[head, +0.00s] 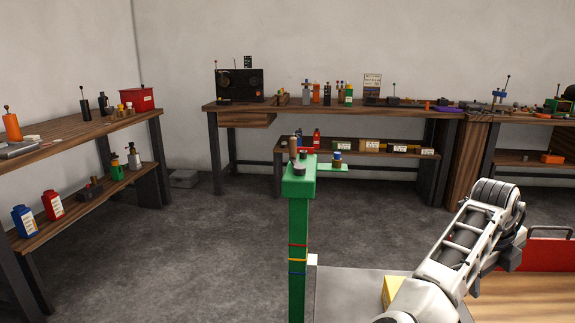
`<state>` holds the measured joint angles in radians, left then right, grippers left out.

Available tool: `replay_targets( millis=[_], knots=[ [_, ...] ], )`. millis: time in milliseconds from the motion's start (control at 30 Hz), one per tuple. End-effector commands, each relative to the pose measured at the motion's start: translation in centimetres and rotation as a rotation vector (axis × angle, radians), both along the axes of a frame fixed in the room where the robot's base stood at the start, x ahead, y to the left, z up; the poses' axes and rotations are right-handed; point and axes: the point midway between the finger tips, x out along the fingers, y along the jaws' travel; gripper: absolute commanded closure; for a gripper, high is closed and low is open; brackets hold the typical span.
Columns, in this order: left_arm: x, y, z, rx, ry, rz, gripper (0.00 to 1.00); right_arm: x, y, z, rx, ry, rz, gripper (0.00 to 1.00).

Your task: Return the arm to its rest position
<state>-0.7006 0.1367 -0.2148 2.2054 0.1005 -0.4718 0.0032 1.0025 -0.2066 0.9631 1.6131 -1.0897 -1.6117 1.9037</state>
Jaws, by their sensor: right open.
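My right arm (462,245) comes in from the bottom right. It is white and grey, and it slants up to a thick ribbed joint, with a dark part hanging down beyond it. The fingers of my right gripper cannot be made out clearly, and I see nothing held in it. The arm stands in front of a wooden work surface (525,303) and is clear of the green post. My left arm and left gripper are not in this view.
A green post (299,235) with small parts on top stands in the middle. A red box (548,247) and a yellow block (391,290) are near my right arm. A shelf bench (80,135) is at left, a long bench (330,109) behind. The floor at left centre is clear.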

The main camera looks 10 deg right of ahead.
Motion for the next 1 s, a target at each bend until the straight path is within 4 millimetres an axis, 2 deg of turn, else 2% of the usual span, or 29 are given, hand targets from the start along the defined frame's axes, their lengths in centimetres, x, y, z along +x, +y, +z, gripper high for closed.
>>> replay_targets(
  millis=[100,200,267,367,467,567,633,800,900,1000],
  knots=[
    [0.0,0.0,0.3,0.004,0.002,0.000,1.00,-0.5,-2.0,-0.7,-0.169,0.058,0.189,0.24],
    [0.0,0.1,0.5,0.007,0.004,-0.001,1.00,-0.3,-3.1,-1.0,-0.353,0.136,0.427,0.24],
    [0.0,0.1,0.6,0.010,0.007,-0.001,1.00,0.2,-3.1,-1.3,-0.481,0.201,0.614,0.24],
    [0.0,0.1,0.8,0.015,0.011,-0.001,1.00,1.2,-1.3,-2.3,-0.687,0.319,0.954,0.24],
    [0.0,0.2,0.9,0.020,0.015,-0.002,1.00,1.9,2.7,-4.3,-0.870,0.422,1.309,0.24],
    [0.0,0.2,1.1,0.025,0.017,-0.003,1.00,1.4,8.5,-7.2,-1.033,0.484,1.667,0.24],
    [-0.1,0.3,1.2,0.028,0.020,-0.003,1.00,0.0,13.3,-9.5,-1.134,0.491,1.904,0.24],
    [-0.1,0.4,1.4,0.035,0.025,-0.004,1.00,-5.8,23.8,-13.5,-1.313,0.391,2.331,0.24],
    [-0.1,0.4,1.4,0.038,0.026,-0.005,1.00,-9.6,28.6,-14.5,-1.383,0.294,2.485,0.24],
    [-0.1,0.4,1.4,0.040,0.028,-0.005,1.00,-12.6,31.8,-14.9,-1.428,0.208,2.575,0.24]
  ],
)
